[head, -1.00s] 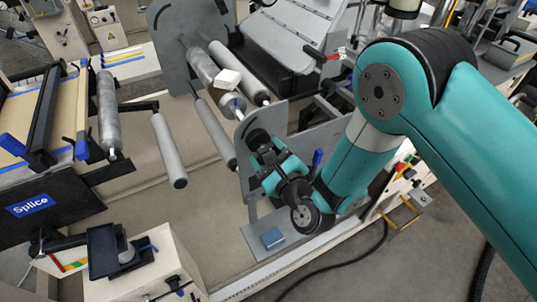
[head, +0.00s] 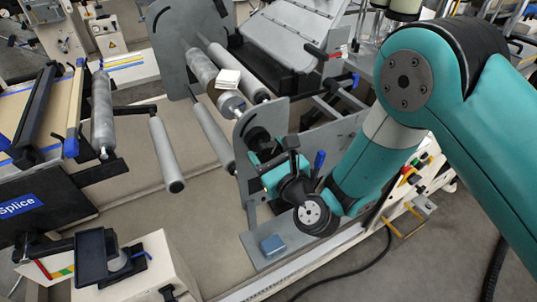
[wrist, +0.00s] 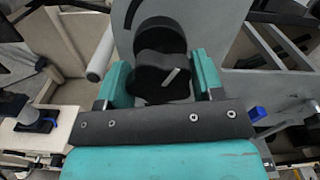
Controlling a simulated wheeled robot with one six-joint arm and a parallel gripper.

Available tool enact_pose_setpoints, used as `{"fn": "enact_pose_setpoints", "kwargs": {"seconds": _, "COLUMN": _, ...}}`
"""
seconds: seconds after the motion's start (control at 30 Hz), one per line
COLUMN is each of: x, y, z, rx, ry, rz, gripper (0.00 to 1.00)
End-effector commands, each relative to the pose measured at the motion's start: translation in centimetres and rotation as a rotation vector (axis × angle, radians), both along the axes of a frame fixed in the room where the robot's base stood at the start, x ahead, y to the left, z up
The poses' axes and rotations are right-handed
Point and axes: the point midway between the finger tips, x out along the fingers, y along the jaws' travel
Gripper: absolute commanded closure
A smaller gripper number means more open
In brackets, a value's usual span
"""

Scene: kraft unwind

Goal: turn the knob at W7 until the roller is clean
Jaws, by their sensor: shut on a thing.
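A black lobed knob (wrist: 162,72) is mounted on a grey upright plate (head: 246,160). In the wrist view it sits between the two teal fingers of my gripper (wrist: 160,80), which is shut on it. A pale line shows on the knob's face, tilted to the right. In the head view my gripper (head: 262,162) is at the near face of the plate, and my wrist partly hides the knob. A grey roller (head: 202,68) lies behind the plate, with a white block (head: 228,78) resting on it. Its surface is too small to judge for dirt. No W7 label is readable.
Other grey rollers (head: 166,155) stand to the left. A black cable (head: 340,275) lies on the floor.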

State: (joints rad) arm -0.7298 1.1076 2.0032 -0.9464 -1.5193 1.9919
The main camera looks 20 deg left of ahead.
Motion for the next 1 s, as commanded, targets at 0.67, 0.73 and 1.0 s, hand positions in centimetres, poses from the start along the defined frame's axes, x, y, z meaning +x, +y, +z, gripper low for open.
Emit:
{"fn": "enact_pose_setpoints", "kwargs": {"seconds": 0.67, "x": -0.03, "y": -0.09, "z": -0.42, "rx": 0.446, "ry": 0.441, "rz": -0.002, "gripper": 0.62}}
{"fn": "enact_pose_setpoints", "kwargs": {"seconds": 0.73, "x": -0.01, "y": -0.09, "z": -0.35, "rx": 0.531, "ry": 0.522, "rz": -0.001, "gripper": 0.61}}
{"fn": "enact_pose_setpoints", "kwargs": {"seconds": 1.0, "x": -0.01, "y": -0.13, "z": -0.09, "rx": 0.616, "ry": 0.603, "rz": -0.002, "gripper": 0.61}}
